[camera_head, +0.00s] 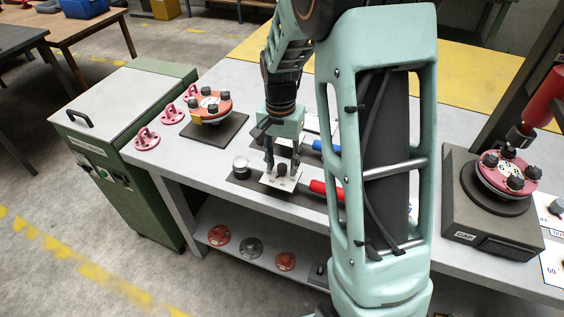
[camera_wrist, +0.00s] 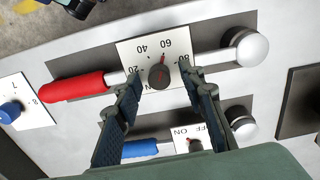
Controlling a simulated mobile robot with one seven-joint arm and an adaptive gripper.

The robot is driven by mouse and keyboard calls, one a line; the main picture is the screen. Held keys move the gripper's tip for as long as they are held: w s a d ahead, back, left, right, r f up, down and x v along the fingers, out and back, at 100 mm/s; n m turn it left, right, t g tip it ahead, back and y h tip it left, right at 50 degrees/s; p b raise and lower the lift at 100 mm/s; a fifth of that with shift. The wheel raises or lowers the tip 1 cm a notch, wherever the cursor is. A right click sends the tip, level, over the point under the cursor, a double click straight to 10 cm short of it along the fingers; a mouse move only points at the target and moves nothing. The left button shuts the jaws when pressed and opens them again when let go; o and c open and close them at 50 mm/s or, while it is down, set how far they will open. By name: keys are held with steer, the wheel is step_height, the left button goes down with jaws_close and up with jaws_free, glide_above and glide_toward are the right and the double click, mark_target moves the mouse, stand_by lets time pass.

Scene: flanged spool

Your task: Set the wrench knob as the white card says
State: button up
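The wrench knob is a dark round knob (camera_wrist: 155,74) with a red pointer mark. It sits on a white dial plate (camera_wrist: 127,49) marked 20, 40, 60 and 80, and the mark points about at 60. The plate is on the red-handled wrench (camera_wrist: 75,88). In the head view the plate (camera_head: 270,182) lies under my gripper (camera_head: 281,166). In the wrist view my gripper (camera_wrist: 161,83) is open, its fingers on either side of the knob with gaps visible. A white card (camera_head: 551,265) at the right edge, partly cut off, shows 60; its other text is unreadable.
A blue-handled wrench (camera_wrist: 139,149) with an ON/OFF knob (camera_wrist: 195,145) lies beside the red one. A blue knob (camera_wrist: 10,112) is at the left. A flanged spool (camera_head: 508,172) stands on a dark block (camera_head: 468,222) at right. My arm hides the bench's middle.

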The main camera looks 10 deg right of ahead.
mark_target(282, 165)
step_height(282, 165, up, 12)
stand_by(0.6)
steer(key=shift+w, duration=0.1)
